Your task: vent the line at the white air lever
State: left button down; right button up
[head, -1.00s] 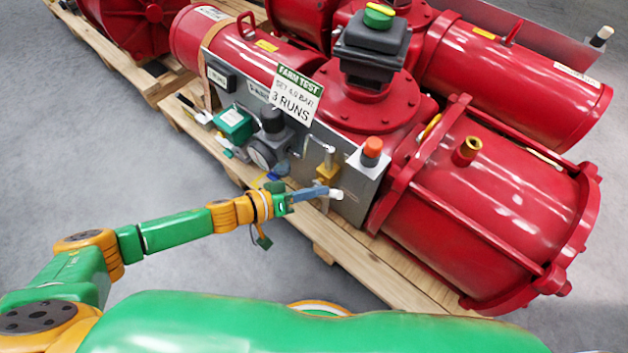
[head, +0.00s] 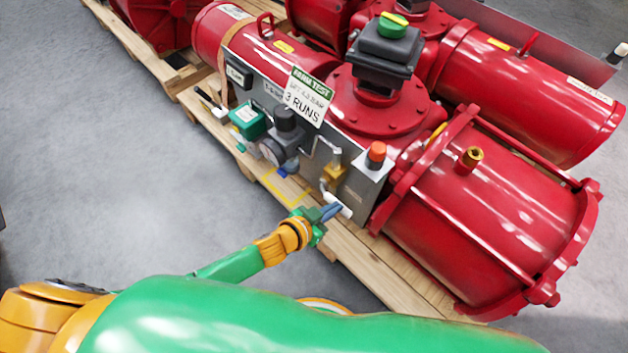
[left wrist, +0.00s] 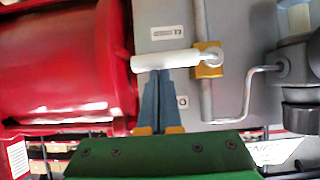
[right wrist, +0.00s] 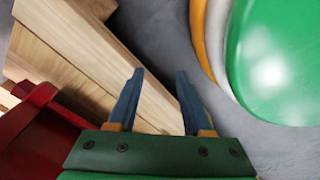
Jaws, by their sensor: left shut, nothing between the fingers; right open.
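The white air lever (left wrist: 165,61) lies crosswise to a grey pipe in the left wrist view, its right end on a brass valve body (left wrist: 208,70). In the head view the lever (head: 340,205) sits low on the grey panel, below the brass fitting (head: 333,175). My left gripper (head: 335,211) is shut and empty. Its fingertips (left wrist: 159,72) are at the near edge of the lever, towards its free end; I cannot tell whether they touch. My right gripper (right wrist: 160,74) is open and empty over the pallet wood; it does not show in the head view.
A red cylinder (head: 485,210) stands right of the panel, with an orange-red button (head: 376,152) beside it. A gauge (head: 272,151), a green box (head: 248,121) and a hanging tag (head: 306,97) are to the left. The wooden pallet (head: 375,265) runs below. The floor at left is clear.

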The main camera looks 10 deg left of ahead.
pick_arm(q)
jog(key=shift+f, duration=0.1)
pick_arm(e)
jog(key=shift+w+a, duration=0.1)
jog(key=shift+w, duration=0.05)
dwell(0.4)
